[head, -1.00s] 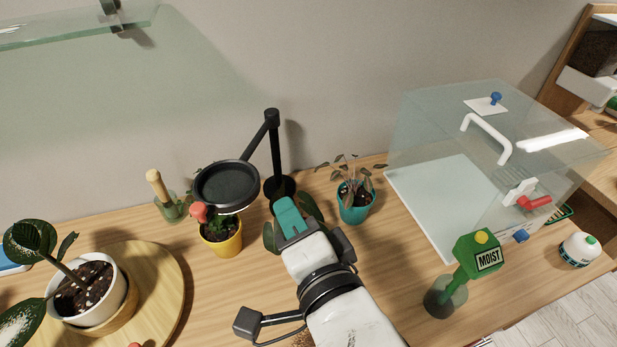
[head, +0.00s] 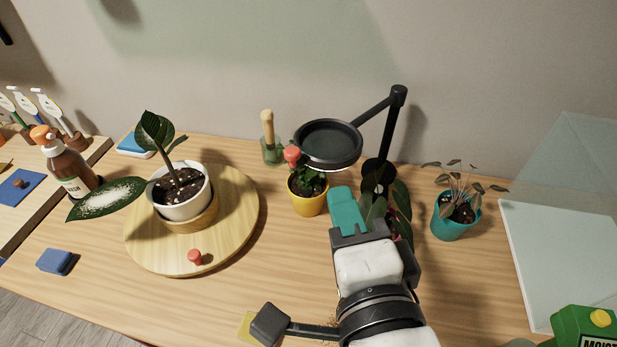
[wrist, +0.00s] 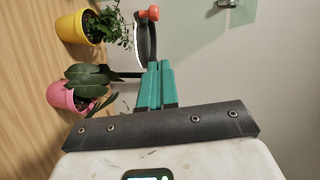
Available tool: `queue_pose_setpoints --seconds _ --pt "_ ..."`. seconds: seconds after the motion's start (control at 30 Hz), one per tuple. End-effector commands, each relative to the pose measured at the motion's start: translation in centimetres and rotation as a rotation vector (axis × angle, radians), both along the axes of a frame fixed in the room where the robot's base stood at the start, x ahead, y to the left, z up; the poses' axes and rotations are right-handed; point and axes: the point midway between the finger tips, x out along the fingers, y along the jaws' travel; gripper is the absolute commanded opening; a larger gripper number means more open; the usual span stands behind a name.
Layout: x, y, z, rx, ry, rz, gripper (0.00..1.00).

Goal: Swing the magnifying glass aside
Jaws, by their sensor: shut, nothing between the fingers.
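The magnifying glass has a round black-rimmed lens (head: 329,145) on a jointed arm from a black upright stand (head: 388,135). A red knob (head: 291,154) sits at the lens's left edge. The lens hangs over a small plant in a yellow pot (head: 309,203). My gripper (head: 343,192) has teal fingers, closed together and empty, just in front of and below the lens in the head view. In the wrist view the lens rim (wrist: 152,38) and its red knob (wrist: 149,13) show beyond the fingertips (wrist: 156,64). I cannot tell whether they touch.
A pink pot (wrist: 68,97) with a leafy plant stands close beside my gripper. A teal pot (head: 453,228) stands right, near a clear case (head: 570,200). A wooden turntable (head: 238,235) with a white-potted plant is left. A glass jar (head: 272,152) stands behind.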

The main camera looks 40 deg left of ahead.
Motion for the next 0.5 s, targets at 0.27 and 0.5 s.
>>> queue_pose_setpoints --seconds 0.27,0.5 --pt "3.3 4.3 -0.4 -0.001 0.002 0.0 0.0" --pt "2.8 7.4 -1.0 -0.001 0.0 0.002 0.0"
